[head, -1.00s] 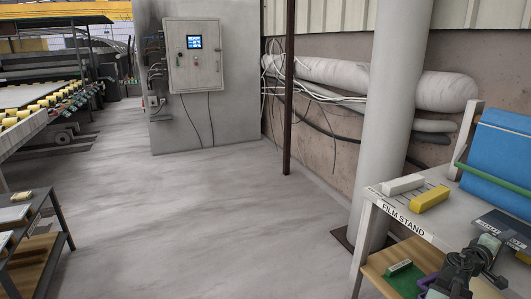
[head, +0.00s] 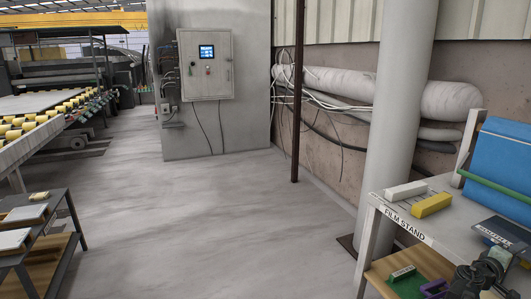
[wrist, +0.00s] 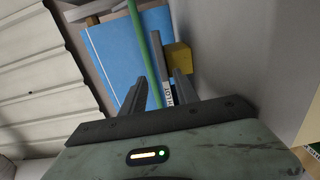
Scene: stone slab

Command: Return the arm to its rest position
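My gripper shows in the wrist view (wrist: 166,76) with its two dark fingers apart and nothing seen held between them. Beyond the fingers are a blue sheet or roll (wrist: 112,55), a green bar, a lettered strip and a yellow block (wrist: 180,57). In the head view my dark, folded arm is at the bottom right, in front of the film stand (head: 385,212). The gripper's fingers cannot be made out there.
The film stand carries a white block (head: 406,190), a yellow block (head: 432,205) and the blue roll (head: 500,160). A green tray (head: 408,285) sits on its lower shelf. A pillar (head: 400,110) stands behind. A low table (head: 60,225) is at left. The middle floor is clear.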

